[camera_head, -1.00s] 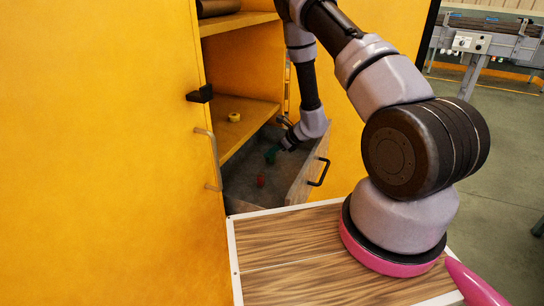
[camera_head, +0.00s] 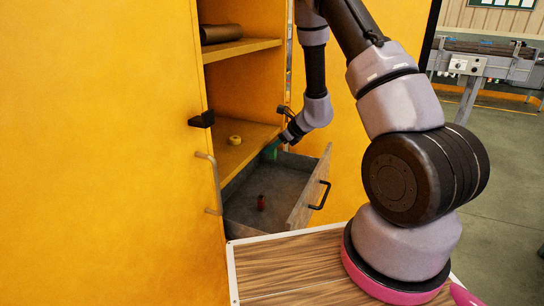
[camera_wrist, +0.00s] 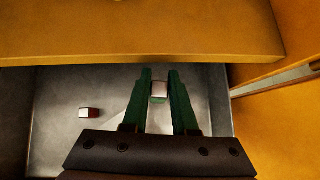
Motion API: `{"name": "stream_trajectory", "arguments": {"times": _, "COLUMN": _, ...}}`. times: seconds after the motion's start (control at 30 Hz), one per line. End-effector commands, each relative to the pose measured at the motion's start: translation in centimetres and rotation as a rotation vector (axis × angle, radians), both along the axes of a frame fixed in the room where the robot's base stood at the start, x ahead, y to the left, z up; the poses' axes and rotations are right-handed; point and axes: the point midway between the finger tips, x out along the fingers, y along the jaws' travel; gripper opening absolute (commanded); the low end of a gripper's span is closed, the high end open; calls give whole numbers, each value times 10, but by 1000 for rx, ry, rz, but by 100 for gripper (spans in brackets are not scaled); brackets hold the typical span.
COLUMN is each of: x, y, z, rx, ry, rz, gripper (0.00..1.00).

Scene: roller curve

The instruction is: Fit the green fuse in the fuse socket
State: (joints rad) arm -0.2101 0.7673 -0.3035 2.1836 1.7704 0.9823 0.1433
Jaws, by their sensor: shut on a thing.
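My gripper (camera_wrist: 160,90) has two green fingers and is shut on a small piece with a silvery end and a little green below it, which I take as the green fuse (camera_wrist: 159,99). It is held over the open grey drawer (camera_wrist: 50,85). In the head view my gripper (camera_head: 271,151) is at the drawer's back, near the shelf edge; the fuse cannot be made out there. A red fuse with a silvery end (camera_wrist: 89,113) lies apart on the drawer floor, also in the head view (camera_head: 261,202). I see no fuse socket.
The drawer front (camera_head: 308,190) has a black handle. A cabinet door (camera_head: 100,150) stands at left. A wood-patterned top (camera_head: 285,265) is in front.

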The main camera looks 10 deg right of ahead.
Motion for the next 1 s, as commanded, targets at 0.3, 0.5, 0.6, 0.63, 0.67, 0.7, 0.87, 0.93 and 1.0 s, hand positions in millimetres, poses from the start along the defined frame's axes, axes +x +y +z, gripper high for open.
{"name": "stream_trajectory", "arguments": {"times": 0.3, "x": 0, "y": 0, "z": 33, "rx": -1, "ry": -2, "rz": 1, "gripper": 0}}
{"name": "stream_trajectory", "arguments": {"times": 0.5, "x": 0, "y": 0, "z": 53, "rx": 1, "ry": -2, "rz": 1, "gripper": 0}}
{"name": "stream_trajectory", "arguments": {"times": 0.6, "x": 0, "y": 0, "z": 59, "rx": -1, "ry": -2, "rz": 2, "gripper": 0}}
{"name": "stream_trajectory", "arguments": {"times": 0.63, "x": 0, "y": 0, "z": 60, "rx": -1, "ry": -1, "rz": 1, "gripper": 0}}
{"name": "stream_trajectory", "arguments": {"times": 0.67, "x": 0, "y": 0, "z": 61, "rx": -1, "ry": -1, "rz": 1, "gripper": 0}}
{"name": "stream_trajectory", "arguments": {"times": 0.7, "x": 0, "y": 0, "z": 62, "rx": 0, "ry": -1, "rz": 1, "gripper": 0}}
{"name": "stream_trajectory", "arguments": {"times": 0.87, "x": 0, "y": 0, "z": 62, "rx": -1, "ry": 1, "rz": 0, "gripper": 0}}
{"name": "stream_trajectory", "arguments": {"times": 0.93, "x": 0, "y": 0, "z": 62, "rx": -1, "ry": 1, "rz": 0, "gripper": 0}}
{"name": "stream_trajectory", "arguments": {"times": 1.0, "x": 0, "y": -2, "z": 62, "rx": 0, "ry": 0, "rz": -13, "gripper": 0}}
